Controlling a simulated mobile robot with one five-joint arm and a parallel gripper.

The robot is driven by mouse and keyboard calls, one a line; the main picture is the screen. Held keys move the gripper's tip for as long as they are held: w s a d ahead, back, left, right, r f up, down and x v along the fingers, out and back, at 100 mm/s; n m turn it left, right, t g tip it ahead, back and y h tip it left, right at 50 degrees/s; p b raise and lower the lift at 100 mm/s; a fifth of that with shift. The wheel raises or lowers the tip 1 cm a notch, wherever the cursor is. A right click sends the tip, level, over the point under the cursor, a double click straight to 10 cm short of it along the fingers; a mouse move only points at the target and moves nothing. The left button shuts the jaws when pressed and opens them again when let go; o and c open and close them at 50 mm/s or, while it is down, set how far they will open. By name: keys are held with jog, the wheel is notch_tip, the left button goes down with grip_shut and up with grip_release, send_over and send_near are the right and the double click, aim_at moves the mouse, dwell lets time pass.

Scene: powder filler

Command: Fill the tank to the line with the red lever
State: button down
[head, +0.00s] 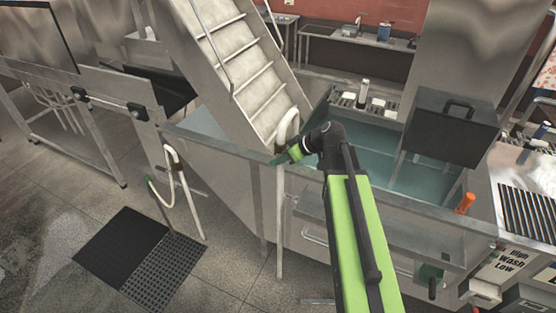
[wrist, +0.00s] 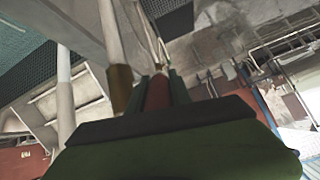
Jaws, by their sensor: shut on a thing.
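The tank (head: 425,182) is an open steel basin holding blue-green water in the head view. I cannot make out a fill line on it. My gripper (head: 285,157) is at the tank's left edge, against a white curved pipe (head: 287,120). In the wrist view my gripper (wrist: 158,82) has its dark green fingers closed around a narrow dark red piece, the red lever (wrist: 158,93). The head view hides the lever behind my gripper. The white pipe also shows in the wrist view (wrist: 112,35), with a brown collar just left of the fingers.
Steel stairs (head: 243,70) rise behind the gripper. An orange handle (head: 465,203) stands at the tank's front right. A dark box (head: 450,120) hangs over the water. Another white curved pipe (head: 180,175) stands to the left. Black mats (head: 140,258) lie on the open floor.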

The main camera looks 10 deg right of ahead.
jog(key=shift+s+d+f+b, duration=0.15)
jog(key=shift+f+b, duration=0.15)
jog(key=shift+b, duration=0.35)
jog(key=shift+s+d+f+t+y+b, duration=0.1)
jog(key=shift+f+t+y+b, duration=0.25)
jog(key=shift+b, duration=0.45)
jog(key=t+y+b, duration=0.1)
jog(key=y+b, duration=0.1)
jog(key=b, duration=0.3)
jog(key=f+t+y+b, duration=0.1)
jog(key=t+b, duration=0.1)
jog(key=b, duration=0.3)
jog(key=f+t+y+b, duration=0.1)
jog(key=y+b, duration=0.1)
jog(key=b, duration=0.3)
jog(key=shift+s+d+y, duration=0.15)
jog(key=shift+d+y, duration=0.15)
jog(key=shift+y, duration=0.05)
jog(key=shift+b, duration=0.3)
jog(key=shift+r+t, duration=0.2)
jog(key=shift+t, duration=0.05)
jog(key=c, duration=1.2)
grip_release()
jog(key=shift+o, duration=0.2)
